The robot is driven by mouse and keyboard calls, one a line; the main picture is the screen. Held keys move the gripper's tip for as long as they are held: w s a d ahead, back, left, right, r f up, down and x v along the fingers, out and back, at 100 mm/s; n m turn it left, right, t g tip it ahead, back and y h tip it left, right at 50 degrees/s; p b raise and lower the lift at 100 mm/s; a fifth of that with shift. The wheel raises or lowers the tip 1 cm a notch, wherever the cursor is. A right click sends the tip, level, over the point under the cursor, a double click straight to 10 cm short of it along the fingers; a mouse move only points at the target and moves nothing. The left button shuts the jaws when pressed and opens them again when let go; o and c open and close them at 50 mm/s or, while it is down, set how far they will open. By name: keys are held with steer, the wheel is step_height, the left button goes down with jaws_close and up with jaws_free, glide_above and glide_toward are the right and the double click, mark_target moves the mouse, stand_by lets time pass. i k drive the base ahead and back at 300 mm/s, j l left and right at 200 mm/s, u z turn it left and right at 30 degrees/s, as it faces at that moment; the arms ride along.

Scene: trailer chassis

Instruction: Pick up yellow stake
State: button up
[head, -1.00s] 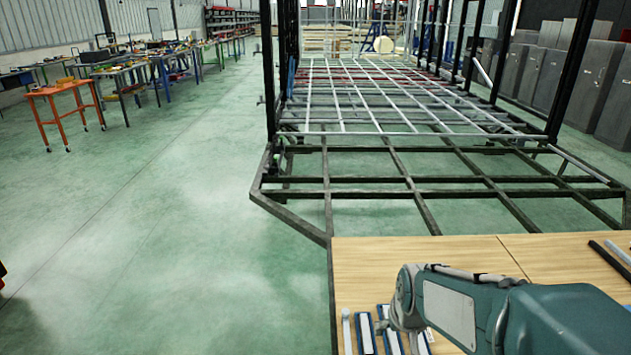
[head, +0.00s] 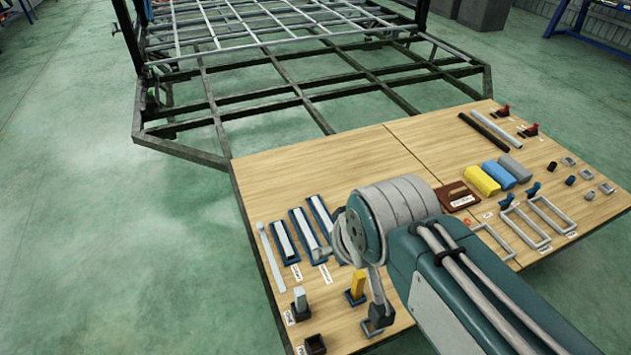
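The yellow stake (head: 358,283) stands upright in a small blue base near the front of the wooden board, just left of my arm. The end of my arm, with my gripper (head: 346,247), shows as grey parts above and slightly left of the stake in the picture. The arm's round grey joint hides much of it, so I cannot tell whether the fingers are open or shut. The stake appears clear of my gripper and rests in its base.
A grey stake (head: 300,299) in a dark base stands to the left. Blue-framed strips (head: 285,242) lie behind. Yellow and blue blocks (head: 481,180) and grey frames (head: 525,226) lie on the right. The board (head: 335,168) is clear toward the back. A dark chassis frame (head: 320,122) stands beyond.

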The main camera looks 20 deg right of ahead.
mark_target(359, 279)
steer(key=z, duration=0.75)
steer(key=i+l+u, duration=0.25)
steer(key=l+u, duration=0.55)
steer(key=i+l, duration=0.05)
steer(key=l, duration=0.05)
